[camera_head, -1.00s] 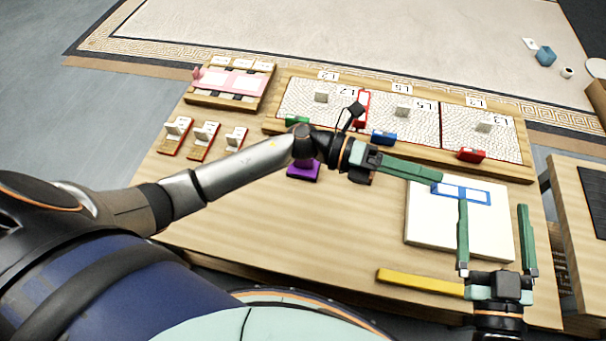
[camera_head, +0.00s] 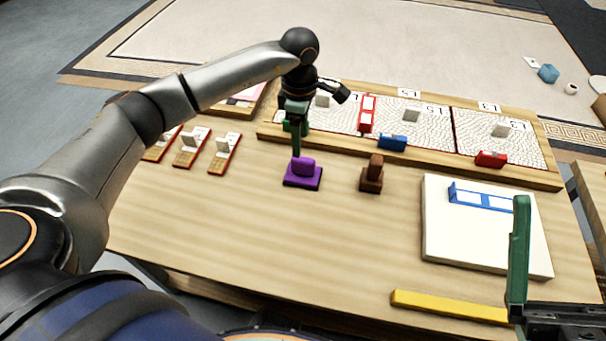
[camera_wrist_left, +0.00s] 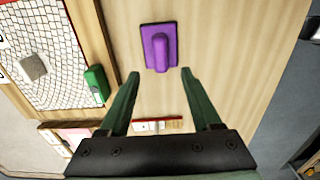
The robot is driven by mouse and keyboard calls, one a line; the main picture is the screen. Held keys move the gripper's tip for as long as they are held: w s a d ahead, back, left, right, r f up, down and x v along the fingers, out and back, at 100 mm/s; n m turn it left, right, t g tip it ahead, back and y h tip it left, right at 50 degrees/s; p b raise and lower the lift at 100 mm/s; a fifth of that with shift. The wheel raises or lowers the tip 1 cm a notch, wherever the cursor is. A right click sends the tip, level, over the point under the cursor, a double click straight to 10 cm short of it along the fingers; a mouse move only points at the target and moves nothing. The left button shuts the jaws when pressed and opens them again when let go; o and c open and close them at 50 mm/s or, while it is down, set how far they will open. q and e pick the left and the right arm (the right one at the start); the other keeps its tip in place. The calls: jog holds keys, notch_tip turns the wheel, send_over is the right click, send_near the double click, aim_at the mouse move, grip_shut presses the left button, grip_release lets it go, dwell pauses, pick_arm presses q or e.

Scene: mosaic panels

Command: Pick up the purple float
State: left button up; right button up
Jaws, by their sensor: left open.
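The purple float (camera_head: 303,175), a flat plate with a raised handle, lies on the table in the head view. In the left wrist view, the purple float (camera_wrist_left: 160,45) is just beyond the fingertips, in line with the gap between them. My left gripper (camera_head: 297,152) points down at the float's far side in the head view. It also shows in the left wrist view (camera_wrist_left: 160,73), open and empty. One finger of my right gripper (camera_head: 519,250) stands at the lower right of the head view, with clear space beside it; the other is outside the frame.
A brown float (camera_head: 372,175) stands right of the purple one. Behind are mosaic panels (camera_head: 430,120) with green, blue and red blocks. A white board (camera_head: 480,245) and a yellow bar (camera_head: 450,306) lie at right. Small racks (camera_head: 192,150) are at left. The table front is clear.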

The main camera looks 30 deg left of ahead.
aim_at(303, 158)
pick_arm(q)
notch_tip(303, 158, down, 4)
jog(key=shift+b, duration=0.4)
jog(key=f, duration=0.1)
jog(key=f+b, duration=0.1)
jog(key=f, duration=0.2)
jog(key=shift+d+f+b, duration=0.15)
jog(key=shift+d+b, duration=0.2)
jog(key=shift+b, duration=0.05)
jog(key=shift+f, duration=0.4)
pick_arm(e)
jog(key=f, duration=0.3)
jog(key=shift+a+f+m, duration=0.15)
jog(key=shift+a+m, duration=0.05)
jog(key=shift+m, duration=0.1)
pick_arm(q)
jog(key=shift+c, duration=0.2)
grip_shut()
pick_arm(e)
jog(key=shift+w, duration=0.1)
pick_arm(q)
jog(key=shift+r, duration=0.1)
